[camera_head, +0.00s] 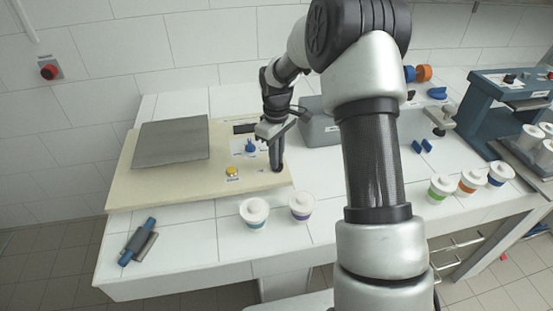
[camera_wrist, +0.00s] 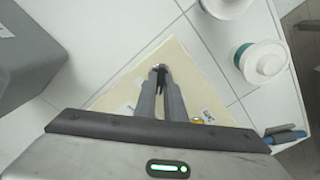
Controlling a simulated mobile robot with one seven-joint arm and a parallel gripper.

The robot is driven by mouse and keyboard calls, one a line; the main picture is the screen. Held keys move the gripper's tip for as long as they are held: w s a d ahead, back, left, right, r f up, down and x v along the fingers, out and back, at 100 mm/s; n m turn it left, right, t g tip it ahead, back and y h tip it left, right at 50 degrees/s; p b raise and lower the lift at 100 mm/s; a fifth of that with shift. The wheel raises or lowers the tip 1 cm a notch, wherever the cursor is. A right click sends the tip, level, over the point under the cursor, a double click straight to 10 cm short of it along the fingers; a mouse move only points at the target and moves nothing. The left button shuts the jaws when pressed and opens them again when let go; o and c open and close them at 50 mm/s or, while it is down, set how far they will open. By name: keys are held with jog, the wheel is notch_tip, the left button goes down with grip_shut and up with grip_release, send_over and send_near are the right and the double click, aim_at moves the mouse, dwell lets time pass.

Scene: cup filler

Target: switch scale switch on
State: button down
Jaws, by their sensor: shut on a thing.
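The scale (camera_head: 190,180) is a wide beige box on the white tiled bench, with a grey weighing plate (camera_head: 172,142) on its left part. A dark display (camera_head: 244,128), a blue knob (camera_head: 250,146) and a yellow button (camera_head: 232,172) are on its right part. My gripper (camera_head: 277,168) points down at the scale's front right corner. In the wrist view my gripper (camera_wrist: 160,70) is shut on a small black part, the scale switch (camera_wrist: 158,78), near the beige corner. The fingers hide much of the switch, so its position cannot be told.
Two white lidded cups (camera_head: 254,213) (camera_head: 301,206) stand in front of the scale. A grey box (camera_head: 318,125) is behind my gripper. Several lidded cups (camera_head: 471,181) and a blue machine (camera_head: 490,105) are at right.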

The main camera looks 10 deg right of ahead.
jog(key=m, duration=0.3)
jog(key=shift+m+b, duration=0.3)
jog(key=shift+m, duration=2.4)
jog(key=c, duration=1.8)
grip_release()
jog(key=shift+c, duration=0.2)
jog(key=shift+r, duration=0.1)
notch_tip(320, 180, up, 17)
jog(key=shift+r, duration=0.15)
